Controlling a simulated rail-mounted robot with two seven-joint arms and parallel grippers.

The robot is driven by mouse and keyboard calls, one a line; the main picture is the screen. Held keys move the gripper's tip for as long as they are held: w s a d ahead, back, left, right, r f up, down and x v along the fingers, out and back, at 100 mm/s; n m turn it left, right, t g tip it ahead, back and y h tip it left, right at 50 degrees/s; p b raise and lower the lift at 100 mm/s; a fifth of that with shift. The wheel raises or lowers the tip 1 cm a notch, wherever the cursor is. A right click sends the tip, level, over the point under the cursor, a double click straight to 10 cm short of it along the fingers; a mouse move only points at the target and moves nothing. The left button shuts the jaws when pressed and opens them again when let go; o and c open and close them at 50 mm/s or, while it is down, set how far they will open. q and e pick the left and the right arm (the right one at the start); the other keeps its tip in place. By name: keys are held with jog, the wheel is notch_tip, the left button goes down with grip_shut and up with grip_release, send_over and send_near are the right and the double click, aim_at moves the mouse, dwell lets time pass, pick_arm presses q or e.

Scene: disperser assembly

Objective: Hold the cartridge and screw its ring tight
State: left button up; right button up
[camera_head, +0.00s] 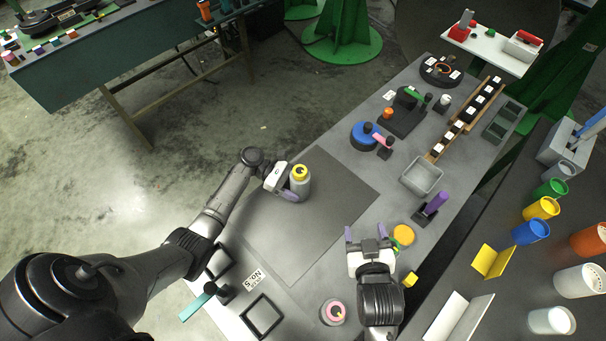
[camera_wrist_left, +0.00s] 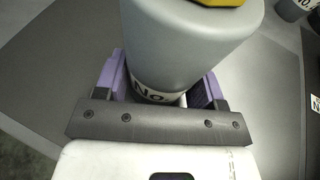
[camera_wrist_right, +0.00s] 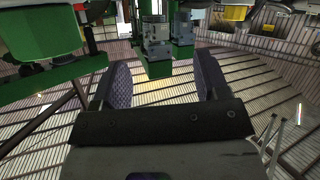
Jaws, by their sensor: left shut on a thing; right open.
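The cartridge (camera_head: 301,184) is a pale grey cylinder with a yellow ring (camera_head: 300,171) on top. It stands near the left edge of the dark mat. My left gripper (camera_head: 290,194) is shut around its lower body. In the left wrist view the cartridge (camera_wrist_left: 190,50) sits between the purple fingers, with part of a "No." label showing and the yellow ring (camera_wrist_left: 222,2) cut off at the top. My right gripper (camera_head: 369,236) is open and empty at the right of the mat, apart from the cartridge. Its spread fingers also show in the right wrist view (camera_wrist_right: 165,85).
The dark mat (camera_head: 300,240) is mostly bare. A yellow disc (camera_head: 403,235), a purple piece on a stand (camera_head: 436,205) and a grey bin (camera_head: 423,177) lie right of it. A pink-topped round part (camera_head: 334,312) and black square frames (camera_head: 263,317) are at the near edge.

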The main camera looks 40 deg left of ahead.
aim_at(303, 177)
jog(key=w+a+f+n+g+y, duration=0.1)
jog(key=a+y, duration=0.1)
jog(key=a, duration=0.5)
jog(key=w+a+f+n+g+y, duration=0.1)
jog(key=a+g+y, duration=0.1)
jog(key=a, duration=0.5)
jog(key=w+a+f+n+g+y, duration=0.2)
jog(key=a+y, duration=0.1)
jog(key=a, duration=0.5)
jog(key=shift+a+y, duration=0.1)
jog(key=shift+y, duration=0.3)
jog(key=c, duration=0.9)
jog(key=shift+s+r, duration=0.1)
